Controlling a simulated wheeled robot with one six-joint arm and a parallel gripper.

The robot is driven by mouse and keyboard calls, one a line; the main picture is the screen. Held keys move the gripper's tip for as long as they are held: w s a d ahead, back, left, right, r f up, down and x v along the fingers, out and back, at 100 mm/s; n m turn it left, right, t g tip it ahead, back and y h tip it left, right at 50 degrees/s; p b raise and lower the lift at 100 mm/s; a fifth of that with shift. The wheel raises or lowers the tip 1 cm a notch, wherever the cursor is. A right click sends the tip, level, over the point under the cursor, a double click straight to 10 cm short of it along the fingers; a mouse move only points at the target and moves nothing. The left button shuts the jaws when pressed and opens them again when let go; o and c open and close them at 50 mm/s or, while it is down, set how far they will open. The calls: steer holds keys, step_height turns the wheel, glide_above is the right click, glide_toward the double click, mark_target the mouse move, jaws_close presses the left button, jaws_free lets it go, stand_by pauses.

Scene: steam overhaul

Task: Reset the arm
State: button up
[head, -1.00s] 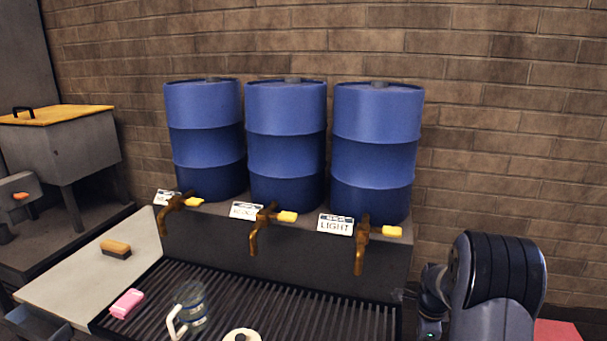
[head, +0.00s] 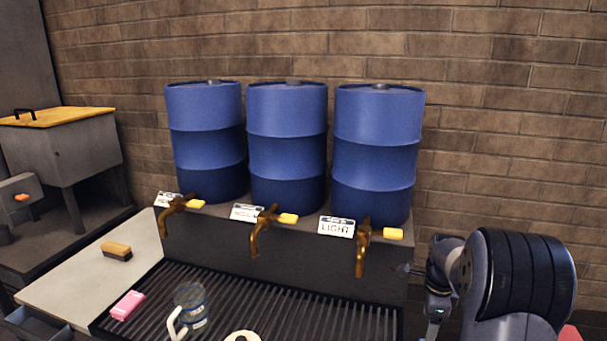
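My arm shows at the lower right of the head view, bent, in front of the brick wall and to the right of the barrel stand. A small dark tip of my gripper (head: 404,268) seems to point left near the right end of the stand, close to the right tap. It is too small to tell whether its fingers are open or shut. I see nothing held at it.
Three blue barrels (head: 288,150) stand on a ledge, with brass taps (head: 362,250) below. On the slatted grate (head: 290,315) are a glass mug (head: 190,305), a pink block (head: 127,306) and a white ring (head: 242,337). A brush (head: 117,251) lies on the left counter (head: 75,285).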

step_height(320, 180, down, 9)
steer(key=shift+s+r, duration=0.1)
steer(key=shift+r+n, duration=0.2)
steer(key=shift+n, duration=0.6)
steer(key=n+p, duration=0.2)
steer(key=n, duration=0.4)
steer(key=shift+r+n+p, duration=0.1)
steer(key=shift+n+p, duration=0.25)
steer(key=shift+n, duration=0.05)
steer(key=n+p, duration=0.2)
steer(key=n, duration=0.2)
steer(key=shift+n, duration=0.3)
steer(key=n+p, duration=0.3)
steer(key=shift+n, duration=0.4)
steer(key=shift+r, duration=0.2)
steer(key=shift+r+b, duration=0.4)
steer(key=shift+r, duration=1.4)
